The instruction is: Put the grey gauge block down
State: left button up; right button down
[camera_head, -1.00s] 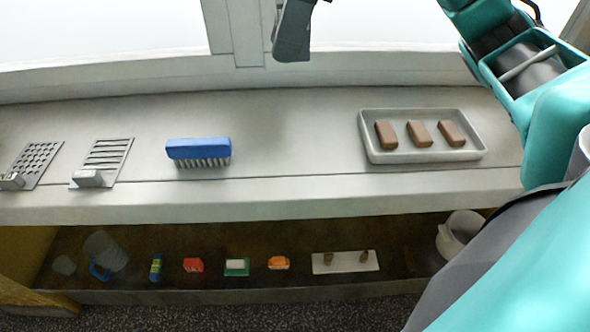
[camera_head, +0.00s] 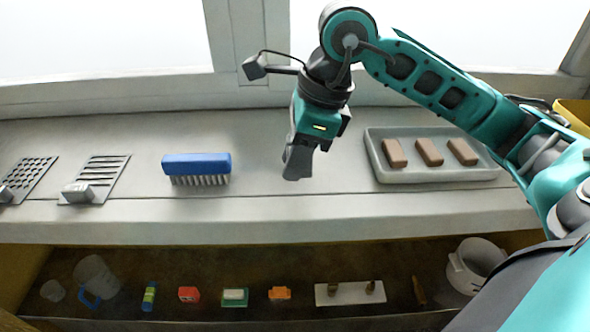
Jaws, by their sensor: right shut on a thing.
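My right gripper (camera_head: 298,168) hangs over the grey worktop (camera_head: 255,185), between the blue brush and the tray. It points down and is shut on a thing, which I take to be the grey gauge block. The block can hardly be told from the grey fingers, so its outline is unclear. Whether it touches the worktop I cannot tell. My left gripper is not in view.
A blue brush (camera_head: 197,164) lies left of the gripper. Slotted (camera_head: 103,170) and perforated (camera_head: 34,173) grey plates lie further left. A grey tray (camera_head: 440,176) with three brown bars (camera_head: 429,152) stands right. A lower shelf (camera_head: 205,270) holds several small items. Worktop around the gripper is clear.

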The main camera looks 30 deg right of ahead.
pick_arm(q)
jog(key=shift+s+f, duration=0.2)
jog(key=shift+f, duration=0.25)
pick_arm(e)
jog(key=shift+f, duration=1.2)
jog(key=shift+f, duration=0.1)
jog(key=c, duration=1.4)
grip_release()
jog(key=shift+f+b, duration=0.1)
jog(key=shift+b, duration=0.2)
jog(key=o, duration=0.5)
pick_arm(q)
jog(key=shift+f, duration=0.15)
pick_arm(e)
jog(key=shift+r+p, duration=0.3)
pick_arm(q)
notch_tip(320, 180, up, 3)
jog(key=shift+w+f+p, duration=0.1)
jog(key=shift+p, duration=1)
pick_arm(e)
jog(key=v, duration=1.2)
jog(key=shift+d+f, duration=0.1)
